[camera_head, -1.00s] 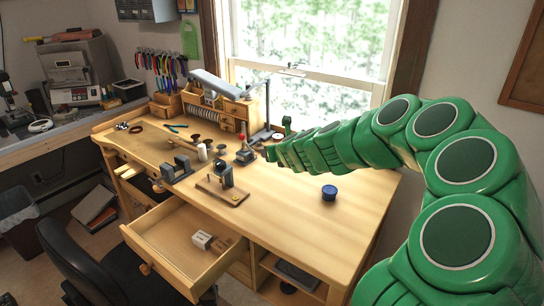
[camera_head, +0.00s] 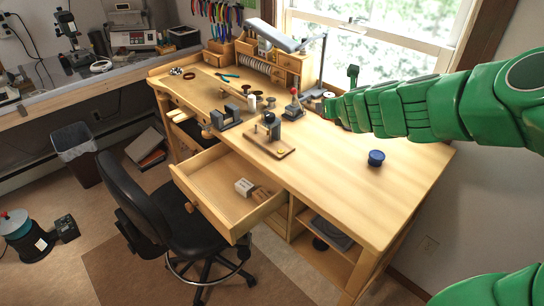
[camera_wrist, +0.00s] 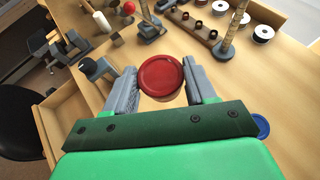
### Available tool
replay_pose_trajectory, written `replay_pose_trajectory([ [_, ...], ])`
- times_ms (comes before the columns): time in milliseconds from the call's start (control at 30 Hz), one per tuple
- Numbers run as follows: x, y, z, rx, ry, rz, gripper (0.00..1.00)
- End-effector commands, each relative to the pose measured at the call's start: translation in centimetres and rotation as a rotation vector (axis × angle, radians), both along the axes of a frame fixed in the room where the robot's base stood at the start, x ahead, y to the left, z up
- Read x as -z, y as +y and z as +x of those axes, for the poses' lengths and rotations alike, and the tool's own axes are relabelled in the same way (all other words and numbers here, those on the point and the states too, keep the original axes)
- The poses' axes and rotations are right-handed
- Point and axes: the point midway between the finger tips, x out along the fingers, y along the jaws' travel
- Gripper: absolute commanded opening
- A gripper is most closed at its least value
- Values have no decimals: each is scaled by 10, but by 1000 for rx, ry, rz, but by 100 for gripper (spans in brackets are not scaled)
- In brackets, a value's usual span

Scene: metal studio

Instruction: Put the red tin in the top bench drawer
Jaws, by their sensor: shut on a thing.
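The red tin (camera_wrist: 161,76) is a short round can with a red lid. In the wrist view it sits between the grey fingers of my gripper (camera_wrist: 160,70), which is shut on it. In the head view my gripper (camera_head: 322,103) is over the back of the bench, near the window, and I cannot make out the tin there. The top bench drawer (camera_head: 213,180) is pulled out and open, below and left of my gripper. It holds a small white box (camera_head: 244,187) and a brown block (camera_head: 261,194). The drawer's edge also shows at left in the wrist view (camera_wrist: 45,130).
A blue tin (camera_head: 376,158) stands on the bench at right. A grey tool with a red knob (camera_head: 294,106) and a wooden-based tool (camera_head: 268,140) stand between my gripper and the drawer. A black chair (camera_head: 160,215) is close to the drawer's left.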

Motion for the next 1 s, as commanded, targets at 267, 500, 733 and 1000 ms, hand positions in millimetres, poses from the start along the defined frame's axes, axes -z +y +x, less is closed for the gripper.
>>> replay_pose_trajectory([
  [267,-30,8,3,-10,-1,-1,25],
  [500,-26,52,18,-59,9,-1,25],
  [733,-25,111,31,-125,12,-2,25],
  [1000,-24,192,39,-210,14,-4,25],
])
